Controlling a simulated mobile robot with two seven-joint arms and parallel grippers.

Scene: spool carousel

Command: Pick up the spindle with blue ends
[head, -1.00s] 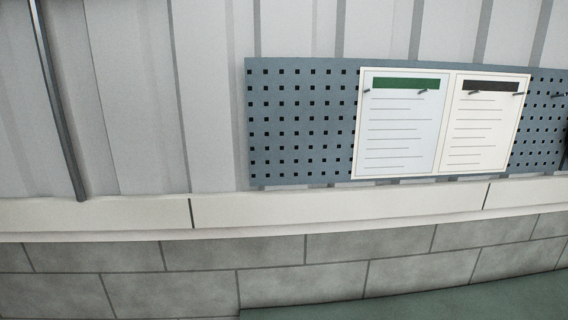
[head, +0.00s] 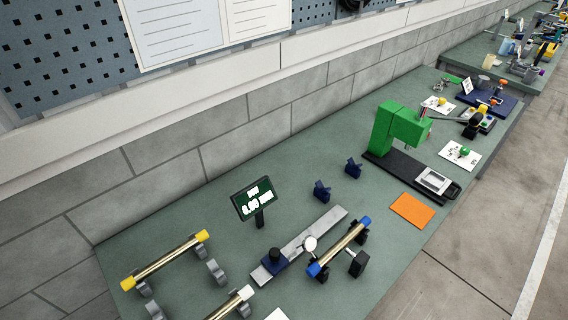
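The spindle with blue ends (head: 340,248) is a brass-coloured rod with a blue cap at each end. A similar spindle with yellow ends (head: 165,261) rests on grey supports at the lower left. A third spindle with a white end (head: 232,303) is cut off by the bottom edge. Neither of my grippers is in view.
A small display on a stand (head: 254,200) and a grey rail (head: 300,245) stand left of the blue-ended spindle. A green machine (head: 397,130) and an orange sheet (head: 412,210) are to the right. The floor (head: 470,240) is open along the bench's right side.

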